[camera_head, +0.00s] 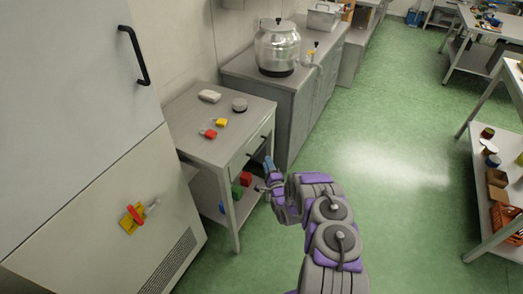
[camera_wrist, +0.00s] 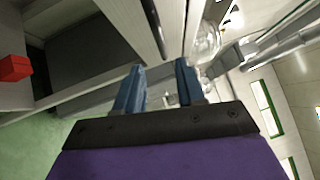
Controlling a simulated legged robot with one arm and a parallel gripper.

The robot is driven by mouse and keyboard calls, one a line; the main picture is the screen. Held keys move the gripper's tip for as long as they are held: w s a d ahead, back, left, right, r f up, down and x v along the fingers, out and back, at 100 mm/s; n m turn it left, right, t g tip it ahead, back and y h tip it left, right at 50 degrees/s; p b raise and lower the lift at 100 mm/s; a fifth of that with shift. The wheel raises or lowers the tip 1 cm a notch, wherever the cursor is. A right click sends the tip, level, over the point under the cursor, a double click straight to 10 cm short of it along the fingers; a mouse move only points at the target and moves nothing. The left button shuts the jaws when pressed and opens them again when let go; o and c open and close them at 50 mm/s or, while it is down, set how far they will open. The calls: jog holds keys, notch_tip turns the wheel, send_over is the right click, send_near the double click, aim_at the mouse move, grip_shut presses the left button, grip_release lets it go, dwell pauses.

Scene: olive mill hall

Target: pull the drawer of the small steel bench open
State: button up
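The small steel bench (camera_head: 195,131) stands left of centre in the head view, between a tall pale cabinet and a steel counter. Its drawer front (camera_head: 243,154) faces right and looks shut. A dark bar handle (camera_head: 263,141) runs along the drawer front. My gripper (camera_head: 268,163) is at the bench's front, close below the handle. In the wrist view my gripper (camera_wrist: 160,78) has its two blue fingers apart, with nothing visibly held between them. The dark handle (camera_wrist: 154,28) shows just beyond the fingertips; I cannot tell whether they touch it.
A red box (camera_wrist: 14,68) sits on the lower shelf. The green floor (camera_head: 390,180) to the right is clear.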

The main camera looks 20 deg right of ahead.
aim_at(262, 147)
jog(key=w, duration=0.3)
jog(key=w+r+b, duration=0.1)
jog(key=w, duration=0.2)
jog(key=w+d+b, duration=0.1)
jog(key=w, duration=0.2)
jog(key=shift+w+d+r, duration=0.1)
jog(key=shift+w+r, duration=0.05)
jog(key=shift+w, duration=0.15)
jog(key=shift+c, duration=0.2)
grip_shut()
